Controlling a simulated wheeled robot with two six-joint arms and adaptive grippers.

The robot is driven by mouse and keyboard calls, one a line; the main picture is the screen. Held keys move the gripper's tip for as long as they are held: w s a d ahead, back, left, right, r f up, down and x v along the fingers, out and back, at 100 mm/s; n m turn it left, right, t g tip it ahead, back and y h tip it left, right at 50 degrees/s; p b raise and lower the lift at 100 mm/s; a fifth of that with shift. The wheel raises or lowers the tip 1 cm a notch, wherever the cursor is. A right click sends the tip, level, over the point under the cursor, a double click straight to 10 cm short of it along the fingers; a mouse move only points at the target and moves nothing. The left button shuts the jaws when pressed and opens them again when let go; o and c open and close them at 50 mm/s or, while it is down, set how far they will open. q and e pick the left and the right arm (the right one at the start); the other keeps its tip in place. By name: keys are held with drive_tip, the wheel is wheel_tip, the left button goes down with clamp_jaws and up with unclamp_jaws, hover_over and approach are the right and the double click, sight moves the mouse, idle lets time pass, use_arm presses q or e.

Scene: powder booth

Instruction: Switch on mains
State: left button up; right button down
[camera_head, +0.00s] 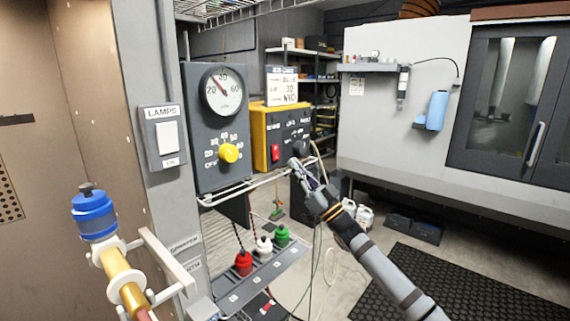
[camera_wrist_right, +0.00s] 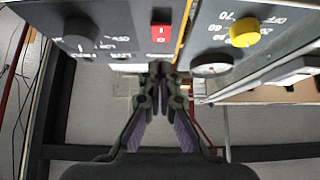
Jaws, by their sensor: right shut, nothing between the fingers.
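A red rocker switch (camera_head: 276,152) sits on the front of a yellow-sided control box (camera_head: 259,137) with a dark panel. It also shows in the right wrist view (camera_wrist_right: 161,33), with small white marks on it. The panel lettering is too small to read, so I cannot tell whether the switch is on or off. My right gripper (camera_head: 294,163) is shut and empty, just right of and slightly below the switch in the head view. In the right wrist view its fingertips (camera_wrist_right: 160,70) are together near the switch, apparently not touching it. My left gripper is not in view.
Left of the box is a grey panel with a dial gauge (camera_head: 222,92) and a yellow knob (camera_head: 228,153). A black knob (camera_head: 301,148) is beside my right gripper. A LAMPS switch (camera_head: 168,137) is on the post. A wire rail (camera_head: 245,187) runs below the boxes.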

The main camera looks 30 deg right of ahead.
sight(276, 154)
drive_tip(key=w+p, duration=0.1)
drive_tip(key=w+a+p, duration=0.1)
drive_tip(key=w, duration=0.1)
drive_tip(key=shift+w+a, duration=0.1)
drive_tip(key=shift+w, duration=0.15)
drive_tip(key=shift+w+a+f, duration=0.15)
drive_tip(key=shift+w, duration=0.15)
drive_tip(key=shift+s, duration=0.1)
